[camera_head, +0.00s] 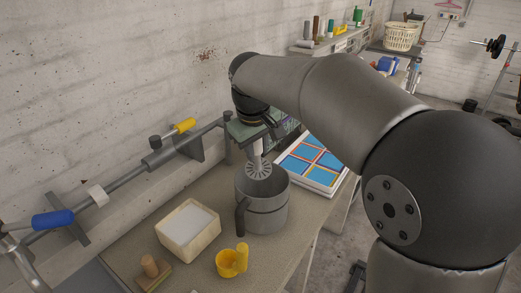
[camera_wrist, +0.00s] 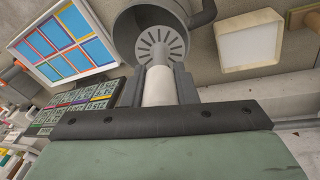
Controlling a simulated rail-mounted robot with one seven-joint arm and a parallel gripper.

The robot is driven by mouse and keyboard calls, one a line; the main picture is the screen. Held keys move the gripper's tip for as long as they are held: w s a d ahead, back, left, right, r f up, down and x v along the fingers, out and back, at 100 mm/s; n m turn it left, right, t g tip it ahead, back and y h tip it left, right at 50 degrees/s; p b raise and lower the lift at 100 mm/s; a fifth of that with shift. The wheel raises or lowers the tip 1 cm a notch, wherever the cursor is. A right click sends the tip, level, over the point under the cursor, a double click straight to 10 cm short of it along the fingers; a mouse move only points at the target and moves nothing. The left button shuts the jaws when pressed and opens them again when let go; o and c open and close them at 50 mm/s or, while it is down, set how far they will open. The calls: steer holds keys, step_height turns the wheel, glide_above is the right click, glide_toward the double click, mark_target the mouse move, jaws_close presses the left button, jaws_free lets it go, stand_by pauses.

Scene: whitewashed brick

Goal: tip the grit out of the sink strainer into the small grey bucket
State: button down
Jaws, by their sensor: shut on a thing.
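The sink strainer (camera_head: 258,170) is a pale grey slotted disc with a light handle. My gripper (camera_head: 257,148) is shut on that handle (camera_wrist: 158,90), one finger on each side in the wrist view. The small grey bucket (camera_head: 263,213) stands upright on the bench, with a dark handle at its side. The strainer's disc is over or just inside the bucket's mouth; I cannot tell its exact height. In the head view the disc looks steeply tilted. The wrist view shows its slotted face (camera_wrist: 158,45) in front of the bucket (camera_wrist: 122,35). I can make out no grit.
A pale box with white contents (camera_head: 172,238) and a yellow cup (camera_head: 231,263) stand in front of the bucket. A wooden-handled block (camera_head: 151,268) lies front left. A blue-panelled book (camera_head: 305,172) lies right. A rail with clamps (camera_head: 150,165) runs along the wall.

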steer(key=shift+r+g+p, duration=0.55)
steer(key=shift+g+p, duration=0.25)
steer(key=shift+p, duration=1.15)
steer(key=shift+f, duration=0.1)
steer(key=shift+r+g, duration=0.2)
steer(key=shift+g, duration=0.5)
